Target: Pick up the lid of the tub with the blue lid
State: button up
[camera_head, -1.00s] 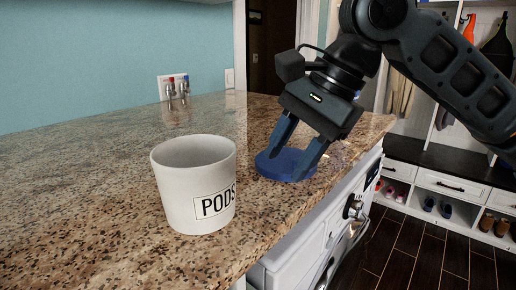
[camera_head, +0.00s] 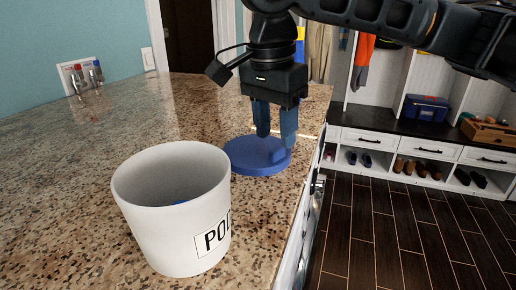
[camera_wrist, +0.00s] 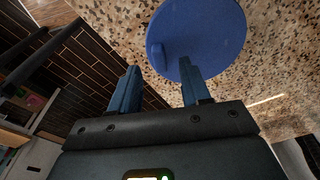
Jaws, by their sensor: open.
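The blue lid (camera_head: 250,160) is a round disc lying flat on the granite counter, just behind and right of the tub. In the wrist view the lid (camera_wrist: 205,35) shows a small raised grip (camera_wrist: 157,56) near its edge. The white tub (camera_head: 175,225) stands open on the counter with a partly visible label, and a bit of blue shows inside. My gripper (camera_head: 275,142) points down over the lid's right part, fingers apart and empty. In the wrist view, the raised grip lies beyond the fingertips, between their lines. Whether a fingertip touches the lid I cannot tell.
The granite counter (camera_head: 60,170) is mostly clear. Its right edge runs close beside the lid, with the dark floor (camera_head: 400,240) below. A bench with shoes and a blue box (camera_head: 425,107) stands at the right.

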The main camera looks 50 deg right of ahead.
aim_at(277, 148)
jog(key=shift+d+f, duration=0.15)
jog(key=shift+f, duration=0.65)
jog(key=shift+d+f, duration=0.1)
jog(key=shift+f, duration=0.65)
grip_shut()
